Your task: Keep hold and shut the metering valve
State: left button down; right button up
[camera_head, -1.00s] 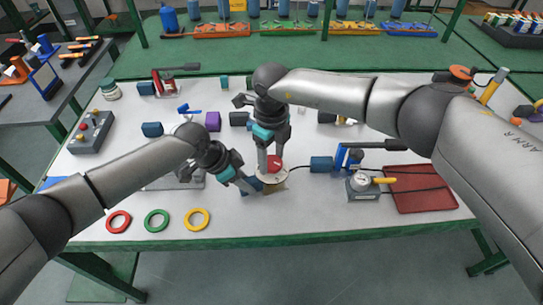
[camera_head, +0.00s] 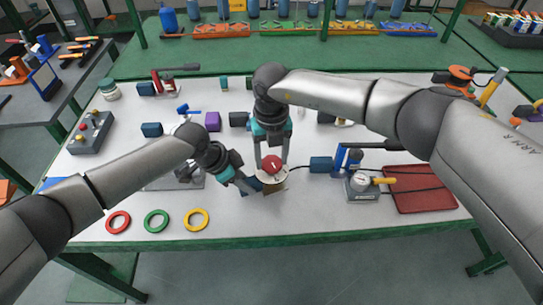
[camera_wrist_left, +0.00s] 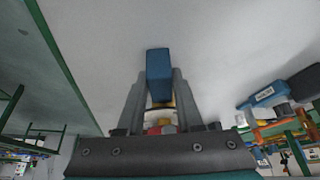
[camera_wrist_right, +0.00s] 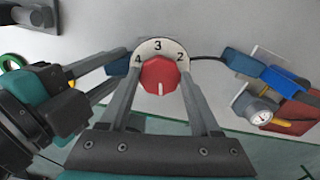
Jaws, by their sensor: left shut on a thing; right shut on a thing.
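The metering valve has a red knob (camera_head: 272,163) on a round pale dial (camera_head: 268,178) near the front middle of the table. In the right wrist view the red knob (camera_wrist_right: 160,74) sits between my finger tips, and the dial (camera_wrist_right: 157,46) shows 4, 3 and 2. A white line on the knob points toward the bottom of that view. My right gripper (camera_head: 271,158) points down and is shut on the knob. My left gripper (camera_head: 247,186) is shut on a blue block (camera_wrist_left: 159,73) at the dial's left side. The fingers partly hide the dial.
A blue connector (camera_head: 321,164) and a gauge box (camera_head: 363,188) stand to the right, beside a dark red tray (camera_head: 420,190). Red, green and yellow rings (camera_head: 195,219) lie at the front left. A grey button box (camera_head: 91,132) stands at the far left.

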aim_at(272, 162)
dwell(0.4)
jog(key=o, duration=1.4)
notch_tip(272, 162, up, 12)
jog(key=shift+r, duration=0.1)
pick_arm(q)
jog(key=shift+c, duration=2.4)
grip_release()
